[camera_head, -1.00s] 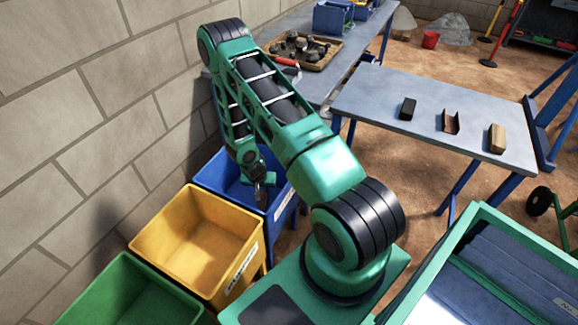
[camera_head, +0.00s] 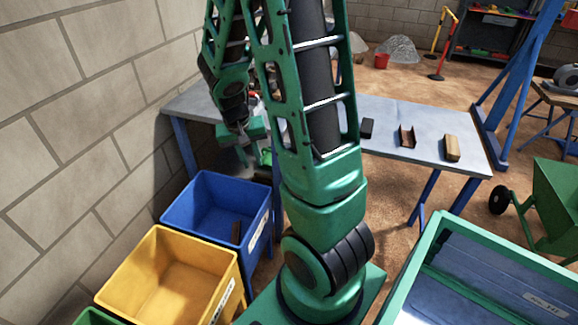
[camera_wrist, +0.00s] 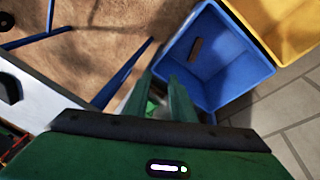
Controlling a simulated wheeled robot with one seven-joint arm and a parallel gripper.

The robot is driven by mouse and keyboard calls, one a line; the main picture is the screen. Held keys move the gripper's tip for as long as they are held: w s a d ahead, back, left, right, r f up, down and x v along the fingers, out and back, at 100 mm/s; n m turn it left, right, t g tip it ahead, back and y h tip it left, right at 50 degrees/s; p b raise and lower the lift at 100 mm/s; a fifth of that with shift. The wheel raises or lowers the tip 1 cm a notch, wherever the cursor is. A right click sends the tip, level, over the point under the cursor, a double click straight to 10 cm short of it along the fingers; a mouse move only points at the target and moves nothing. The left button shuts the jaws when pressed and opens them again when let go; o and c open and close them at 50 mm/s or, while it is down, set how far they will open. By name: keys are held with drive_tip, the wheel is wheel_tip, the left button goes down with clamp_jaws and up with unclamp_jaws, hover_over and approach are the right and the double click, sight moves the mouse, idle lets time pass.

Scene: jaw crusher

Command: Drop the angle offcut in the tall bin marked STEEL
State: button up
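A brown narrow piece, seemingly the angle offcut (camera_head: 236,230), rests inside the blue bin (camera_head: 193,190). In the wrist view the piece (camera_wrist: 195,50) lies within the walls of the blue bin (camera_wrist: 258,68). The bin's white label is too small to read, so I cannot tell if it says STEEL. My gripper (camera_head: 243,150) is above and beyond the blue bin, clear of it. In the wrist view my gripper's fingers (camera_wrist: 161,76) are apart with nothing held between them.
A yellow bin (camera_head: 130,272) and a green bin (camera_head: 92,318) stand nearer along the wall. The grey table (camera_head: 385,142) holds a dark block (camera_head: 367,128), a brown channel piece (camera_head: 407,137) and a tan block (camera_head: 452,148). A green-rimmed container (camera_head: 425,235) is at the lower right.

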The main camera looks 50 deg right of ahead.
drive_tip(key=s+a+r+n+y, duration=0.1)
drive_tip(key=s+a+r, duration=0.2)
drive_tip(key=s+r, duration=0.3)
drive_tip(key=s+a+r+n+y, duration=0.1)
drive_tip(key=s+a+r, duration=0.3)
drive_tip(key=s, duration=1.1)
wheel_tip(320, 180, up, 3)
drive_tip(key=shift+r+g+y, duration=0.1)
drive_tip(key=shift+g+y, duration=0.2)
drive_tip(key=shift+y, duration=0.2)
drive_tip(key=shift+s, duration=0.15)
